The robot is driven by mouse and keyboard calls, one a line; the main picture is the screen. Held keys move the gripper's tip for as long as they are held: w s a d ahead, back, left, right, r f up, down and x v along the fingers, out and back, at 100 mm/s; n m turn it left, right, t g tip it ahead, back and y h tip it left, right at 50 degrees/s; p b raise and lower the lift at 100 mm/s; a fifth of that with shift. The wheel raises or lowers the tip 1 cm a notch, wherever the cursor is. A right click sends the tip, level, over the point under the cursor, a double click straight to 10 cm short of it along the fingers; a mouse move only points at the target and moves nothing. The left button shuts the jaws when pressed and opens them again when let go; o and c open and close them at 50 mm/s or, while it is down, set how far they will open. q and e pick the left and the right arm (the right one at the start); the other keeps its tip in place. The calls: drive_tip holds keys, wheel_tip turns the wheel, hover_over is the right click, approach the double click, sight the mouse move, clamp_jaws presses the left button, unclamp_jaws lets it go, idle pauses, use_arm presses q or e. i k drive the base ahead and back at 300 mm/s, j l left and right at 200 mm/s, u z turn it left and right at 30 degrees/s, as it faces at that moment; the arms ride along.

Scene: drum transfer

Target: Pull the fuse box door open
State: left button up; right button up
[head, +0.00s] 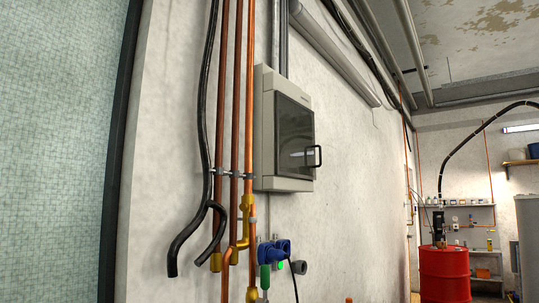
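The fuse box (264,130) is a light grey box on the white wall, a little left of the picture's middle. Its door (293,130) has a dark see-through pane and looks shut against the box. A black handle (318,156) sticks out at the door's right edge, low down. Neither of my grippers shows in the head view, and nothing touches the handle.
Copper pipes (236,120) and a black hose (207,120) run down the wall left of the box. Blue fittings (274,252) sit below it. A red drum (444,274) and shelves stand far back right. The space before the door looks clear.

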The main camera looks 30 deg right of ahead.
sight(296, 146)
drive_tip(key=i+l+u, duration=0.15)
drive_tip(key=l+u, duration=0.35)
drive_tip(key=l, duration=0.2)
drive_tip(key=l+u, duration=0.45)
drive_tip(key=l, duration=0.25)
drive_tip(key=l+u, duration=0.15)
drive_tip(key=l, duration=0.45)
drive_tip(key=k+l+u, duration=0.15)
drive_tip(key=l, duration=0.45)
drive_tip(key=l+u, duration=0.15)
drive_tip(key=l, duration=0.45)
drive_tip(key=k+l, duration=0.1)
drive_tip(key=l, duration=0.4)
drive_tip(key=k+l, duration=0.1)
drive_tip(key=l, duration=0.4)
drive_tip(key=k+l, duration=0.1)
drive_tip(key=l, duration=0.4)
drive_tip(key=k+l, duration=0.1)
drive_tip(key=l, duration=0.4)
drive_tip(key=k+l, duration=0.1)
drive_tip(key=l, duration=0.45)
